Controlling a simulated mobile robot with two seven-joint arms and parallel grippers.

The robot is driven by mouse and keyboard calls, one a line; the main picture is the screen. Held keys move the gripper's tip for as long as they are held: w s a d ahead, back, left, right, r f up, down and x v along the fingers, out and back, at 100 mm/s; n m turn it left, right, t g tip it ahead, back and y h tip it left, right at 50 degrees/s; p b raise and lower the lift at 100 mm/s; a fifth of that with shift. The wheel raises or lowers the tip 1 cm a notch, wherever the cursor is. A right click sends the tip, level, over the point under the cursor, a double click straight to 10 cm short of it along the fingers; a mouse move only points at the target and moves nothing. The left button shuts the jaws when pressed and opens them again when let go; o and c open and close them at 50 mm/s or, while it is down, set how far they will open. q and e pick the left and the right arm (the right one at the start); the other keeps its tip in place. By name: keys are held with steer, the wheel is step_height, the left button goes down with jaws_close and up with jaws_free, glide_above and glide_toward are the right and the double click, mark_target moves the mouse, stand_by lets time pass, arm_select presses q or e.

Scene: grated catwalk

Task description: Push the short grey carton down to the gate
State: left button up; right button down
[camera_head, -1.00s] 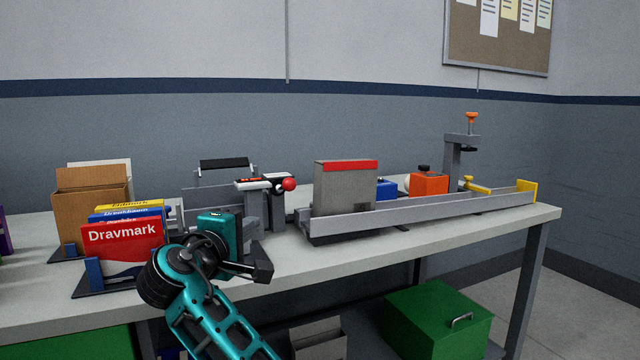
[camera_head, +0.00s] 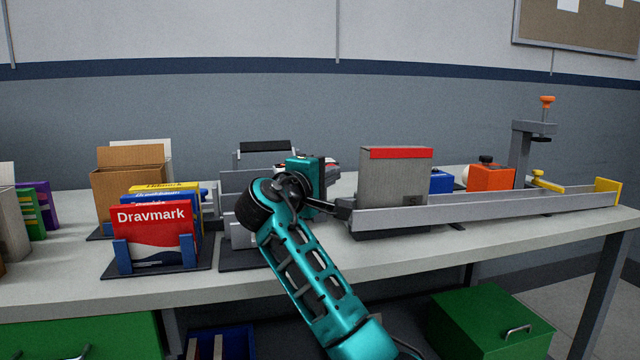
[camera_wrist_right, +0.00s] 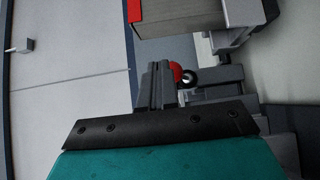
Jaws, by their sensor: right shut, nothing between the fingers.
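The short grey carton (camera_head: 392,178), with a red band along its top edge, stands upright at the left end of a long grey channel (camera_head: 480,211). It also shows at the top of the right wrist view (camera_wrist_right: 185,20). A yellow end piece (camera_head: 607,190), which looks like the gate, closes the channel's far right end. My right gripper (camera_head: 345,208) is shut and empty, just left of the carton by the channel's left end. In the right wrist view its fingers (camera_wrist_right: 158,85) point toward the carton with a gap showing. My left gripper is out of view.
A blue block (camera_head: 441,182), an orange block (camera_head: 491,177) and a grey clamp post (camera_head: 523,158) stand behind the channel. Dravmark boxes (camera_head: 150,230) stand in a rack at left. The channel looks clear between the carton and the yellow end.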

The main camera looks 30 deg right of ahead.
mark_target(365, 166)
steer(key=d, duration=0.2)
steer(key=w+d+b, duration=0.1)
steer(key=d, duration=0.2)
steer(key=shift+d+f, duration=0.1)
steer(key=shift+d, duration=0.85)
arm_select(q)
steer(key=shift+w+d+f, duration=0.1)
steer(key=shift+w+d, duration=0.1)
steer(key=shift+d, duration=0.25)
